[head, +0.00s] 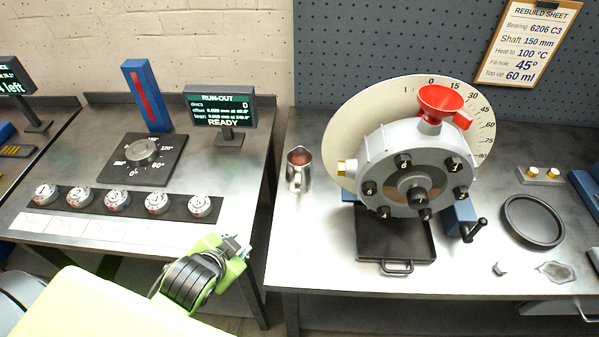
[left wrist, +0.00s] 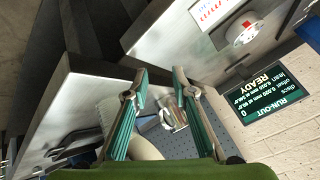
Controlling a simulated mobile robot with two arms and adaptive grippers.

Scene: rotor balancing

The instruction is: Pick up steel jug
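The steel jug (head: 299,172) stands upright near the left edge of the right workbench, with reddish contents in its open top. It is just left of the large pump-like housing. My left gripper (head: 238,247) is below and left of the jug in the head view, over the gap between the benches, and is apart from it. In the left wrist view the two teal-padded fingers (left wrist: 159,78) are spread with nothing held. The jug (left wrist: 173,116) shows beyond them, between the fingers. My right gripper is in neither view.
The grey housing (head: 401,165) with a red funnel (head: 440,101) stands right of the jug, above a black tray (head: 396,246). A run-out display (head: 221,109) and a row of round dials (head: 117,201) are on the left bench. Bare bench lies in front of the jug.

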